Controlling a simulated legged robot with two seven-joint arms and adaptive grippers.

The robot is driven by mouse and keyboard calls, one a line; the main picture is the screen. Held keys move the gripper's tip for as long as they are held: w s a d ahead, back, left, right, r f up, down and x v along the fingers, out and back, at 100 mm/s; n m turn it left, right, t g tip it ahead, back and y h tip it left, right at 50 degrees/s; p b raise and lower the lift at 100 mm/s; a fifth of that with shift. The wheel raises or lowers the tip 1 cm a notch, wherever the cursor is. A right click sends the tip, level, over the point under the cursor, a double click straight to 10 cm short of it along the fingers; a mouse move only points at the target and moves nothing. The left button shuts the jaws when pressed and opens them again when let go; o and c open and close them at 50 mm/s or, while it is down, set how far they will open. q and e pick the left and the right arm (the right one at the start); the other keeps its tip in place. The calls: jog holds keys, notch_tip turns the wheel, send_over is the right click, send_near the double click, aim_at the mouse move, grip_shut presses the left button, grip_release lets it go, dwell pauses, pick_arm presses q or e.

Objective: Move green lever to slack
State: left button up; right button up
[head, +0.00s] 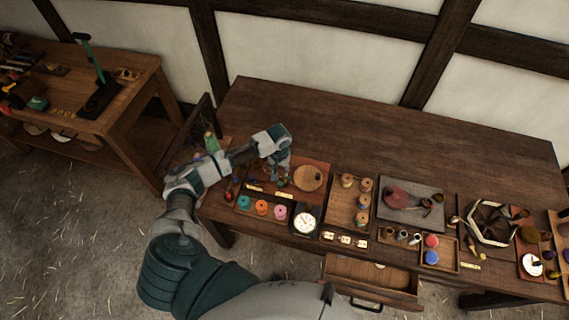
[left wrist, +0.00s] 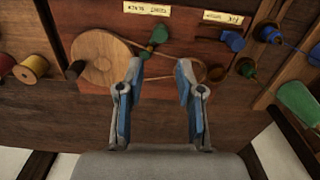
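In the left wrist view a small green lever (left wrist: 157,36) stands on the reddish wooden panel (left wrist: 188,50), just below a pale label (left wrist: 147,9). The label appears upside down and I cannot read it surely. A round wooden disc (left wrist: 100,60) with a cord loop is to the lever's left. My left gripper (left wrist: 159,68) is open, its two fingers apart with nothing between them; the lever shows just beyond the tips. In the head view my left gripper (head: 281,180) is over the panel, beside the disc (head: 308,178), and hides the lever. My right gripper is not in view.
Blue knobs (left wrist: 232,40) and a second label (left wrist: 222,17) are to the right of the lever. Thread spools (head: 364,184) and a dial (head: 305,221) stand near the panel. A drawer (head: 370,279) is open in front. The table's back (head: 390,125) is clear.

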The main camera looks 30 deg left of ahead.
aim_at(280, 184)
pick_arm(q)
jog(key=f, duration=0.3)
jog(key=shift+s+a+f+b, duration=0.1)
jog(key=shift+s+f+b, duration=0.25)
jog(key=shift+s+f, duration=0.05)
jog(key=f+b, duration=0.2)
jog(key=f, duration=0.1)
jog(key=f+b, duration=0.1)
jog(key=shift+w+f, duration=0.3)
jog(key=shift+f, duration=0.1)
jog(key=shift+s+f+b, duration=0.15)
jog(key=shift+f+b, duration=0.3)
jog(key=shift+f, duration=0.45)
jog(key=shift+d, duration=0.2)
